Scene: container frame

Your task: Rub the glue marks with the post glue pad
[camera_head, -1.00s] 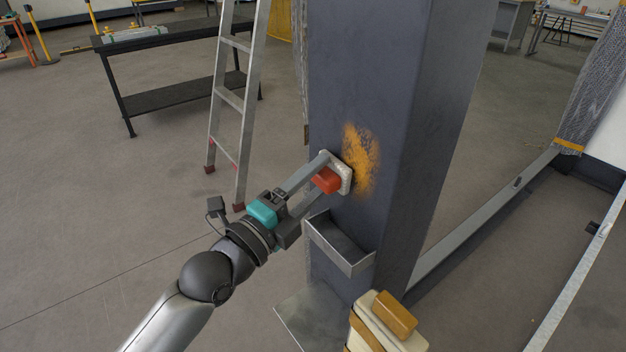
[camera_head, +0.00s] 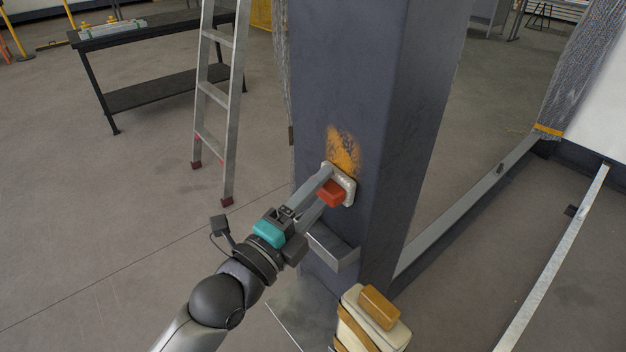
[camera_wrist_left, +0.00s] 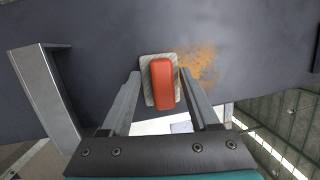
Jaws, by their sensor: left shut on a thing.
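The glue pad (camera_head: 347,184) is a pale block with a red handle (camera_head: 331,193). My left gripper (camera_head: 325,183) is shut on this handle. The pad's pale face is at the front of the dark grey post (camera_head: 340,70), seemingly against it; exact contact is hidden. The orange glue mark (camera_head: 343,147) is on that post face, just above the pad, which may hide its lower part. In the left wrist view, the pad (camera_wrist_left: 148,93) sits between my fingers, with the mark (camera_wrist_left: 201,64) to its right. My right gripper is not in view.
A metal holder (camera_head: 335,251) is fixed to the post below the pad. A cream block with an orange-brown top piece (camera_head: 380,308) is low at the front. A ladder (camera_head: 212,95) and a black bench (camera_head: 150,95) stand at the left.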

